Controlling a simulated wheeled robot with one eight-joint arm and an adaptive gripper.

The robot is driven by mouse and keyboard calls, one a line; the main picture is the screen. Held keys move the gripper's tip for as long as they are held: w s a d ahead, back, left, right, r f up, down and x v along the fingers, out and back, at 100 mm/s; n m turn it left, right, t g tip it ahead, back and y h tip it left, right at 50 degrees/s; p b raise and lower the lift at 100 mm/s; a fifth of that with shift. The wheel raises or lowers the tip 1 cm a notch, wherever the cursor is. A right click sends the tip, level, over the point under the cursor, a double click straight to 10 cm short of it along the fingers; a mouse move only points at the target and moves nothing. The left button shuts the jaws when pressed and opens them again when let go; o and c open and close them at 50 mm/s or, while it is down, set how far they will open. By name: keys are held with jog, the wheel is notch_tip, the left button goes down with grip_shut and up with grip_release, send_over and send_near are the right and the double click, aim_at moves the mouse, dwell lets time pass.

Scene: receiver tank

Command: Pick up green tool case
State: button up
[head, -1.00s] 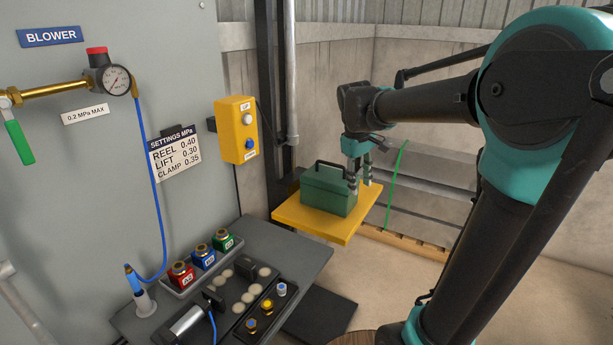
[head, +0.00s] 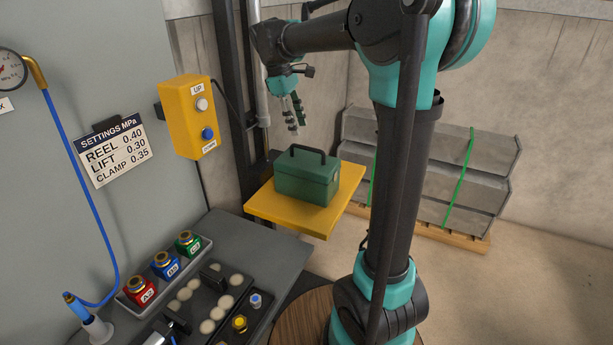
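The green tool case (head: 305,180) sits upright on the yellow platform (head: 288,219), with its dark handle (head: 308,150) raised on top. My gripper (head: 298,129) hangs above and behind the case in the picture, apart from the handle. Its fingers point down, slightly tilted, and nothing shows between them. The two fingers appear a little apart, with a narrow gap. The whole case is in view and not covered by my arm.
A yellow control box (head: 187,117) with two buttons is on the left. A grey bench (head: 265,250) with colored fittings stands in front of the platform. Grey slabs (head: 455,170) on a pallet are at the right. A vertical dark post and pipe rise behind the platform.

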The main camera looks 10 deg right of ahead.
aim_at(308, 148)
jog(key=x, duration=0.9)
jog(key=shift+s+d+f, duration=0.1)
jog(key=shift+d+f, duration=0.15)
jog(key=shift+d, duration=0.05)
grip_shut()
